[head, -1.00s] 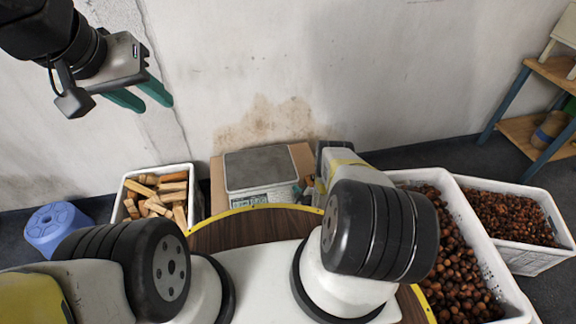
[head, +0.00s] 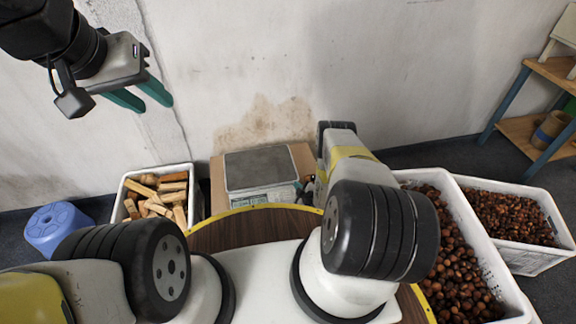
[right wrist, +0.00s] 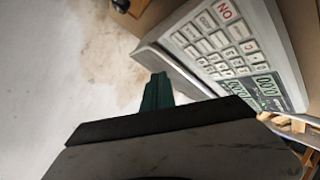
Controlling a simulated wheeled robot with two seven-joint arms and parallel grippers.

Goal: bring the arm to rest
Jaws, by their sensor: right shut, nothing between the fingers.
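My left gripper (head: 140,98) hangs at the upper left of the head view, in front of the wall. Its two green fingers are apart and nothing is between them. My right arm reaches forward at the centre right of the head view, and its gripper is hidden there behind the arm. In the right wrist view my right gripper (right wrist: 157,92) shows its green fingers together, with nothing held. It is close to the weighing scale, whose keypad (right wrist: 222,40) and display show beside it.
The scale (head: 259,168) stands on a cardboard-coloured surface by the wall. A white crate of wood blocks (head: 194,205) and a blue stool (head: 57,226) are at left. Two white crates of chestnuts, one nearer (head: 497,270) and one farther (head: 520,262), stand at right, with a shelf (head: 530,130) behind.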

